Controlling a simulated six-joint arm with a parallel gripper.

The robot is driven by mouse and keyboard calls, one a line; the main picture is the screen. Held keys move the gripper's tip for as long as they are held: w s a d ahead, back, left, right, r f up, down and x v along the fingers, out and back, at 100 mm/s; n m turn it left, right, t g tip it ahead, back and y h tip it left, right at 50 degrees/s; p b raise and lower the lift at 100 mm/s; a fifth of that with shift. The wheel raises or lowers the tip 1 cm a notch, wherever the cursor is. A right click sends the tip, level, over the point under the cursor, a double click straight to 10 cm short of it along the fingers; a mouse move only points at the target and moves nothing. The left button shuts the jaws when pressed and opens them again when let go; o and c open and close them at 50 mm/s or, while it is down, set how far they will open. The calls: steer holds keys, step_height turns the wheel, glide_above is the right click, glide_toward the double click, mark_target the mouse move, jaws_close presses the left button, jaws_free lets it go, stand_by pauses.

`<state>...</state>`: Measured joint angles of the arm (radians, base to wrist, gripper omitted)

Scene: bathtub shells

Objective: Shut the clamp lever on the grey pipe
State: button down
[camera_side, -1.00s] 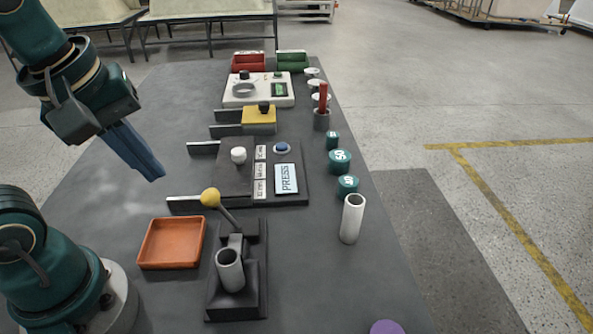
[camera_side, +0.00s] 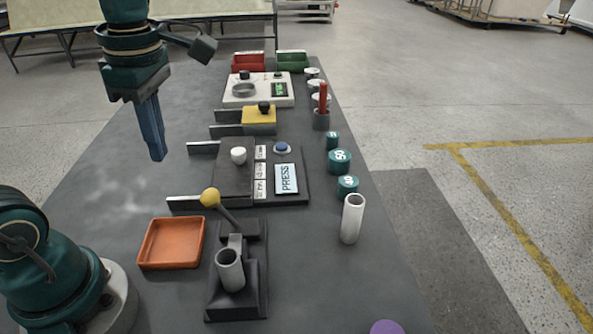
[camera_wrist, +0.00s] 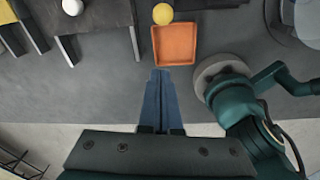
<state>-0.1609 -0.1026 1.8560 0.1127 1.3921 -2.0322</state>
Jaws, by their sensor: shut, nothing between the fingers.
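The clamp (camera_side: 253,285) is a dark block at the near middle of the table in the side view. A short grey pipe (camera_side: 229,270) stands in it. Its lever (camera_side: 227,215) slants up and to the left, ending in a yellow ball knob (camera_side: 210,198), so it stands raised. The knob also shows in the wrist view (camera_wrist: 162,14). My gripper (camera_side: 158,158) has blue fingers pointing down. They are shut and empty, above the table, up and to the left of the clamp and apart from it. The fingers show in the wrist view too (camera_wrist: 160,74).
An orange tray (camera_side: 143,256) lies left of the clamp. Behind it is a dark panel (camera_side: 235,183) with a white knob and a PRESS plate. A white tube (camera_side: 352,218) stands right. Teal weights (camera_side: 340,162) line the right edge.

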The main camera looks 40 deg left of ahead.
mark_target(218, 208)
steer(key=f, duration=0.6)
steer(key=a+f, duration=0.1)
steer(key=f, duration=0.3)
steer(key=shift+s, duration=0.2)
steer(key=shift+w+d+r, duration=0.25)
steer(key=shift+w+d, duration=0.35)
steer(key=shift+d, duration=0.2)
steer(key=shift+w+d+r, duration=0.25)
steer(key=shift+w+d, duration=0.35)
steer(key=shift+d, duration=0.2)
steer(key=shift+w+d+r, duration=0.2)
steer(key=shift+d, duration=0.05)
